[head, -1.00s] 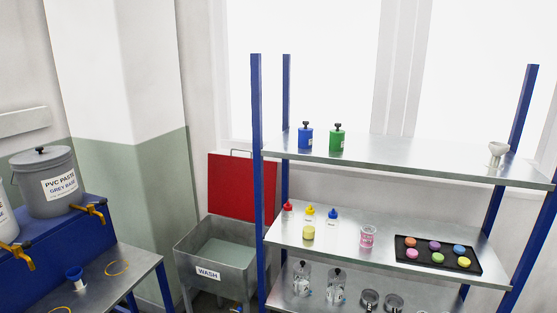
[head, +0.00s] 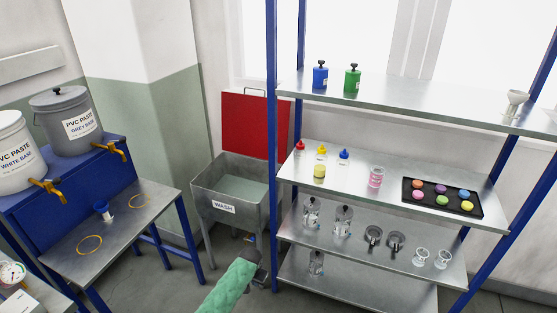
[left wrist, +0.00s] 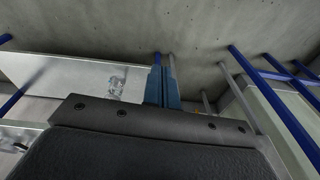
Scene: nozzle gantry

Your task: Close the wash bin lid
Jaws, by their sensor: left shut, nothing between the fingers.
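The wash bin (head: 207,202) is a grey metal tub on legs with a WASH label, left of the shelf rack in the head view. Its red lid (head: 250,122) stands open and upright at the back, with a metal handle (head: 254,91) on its top edge. My left gripper (head: 262,262) is at the bottom centre of the head view, in front of the bin and apart from it. In the left wrist view its blue fingers (left wrist: 162,86) are together and empty. My right gripper is not in view.
The blue-post rack stands right of the bin; its shelf (head: 375,232) holds glassware. One blue post (head: 272,150) partly covers the lid's right edge. The paste bench (head: 120,235) stands to the left. Open floor (head: 185,285) lies before the bin.

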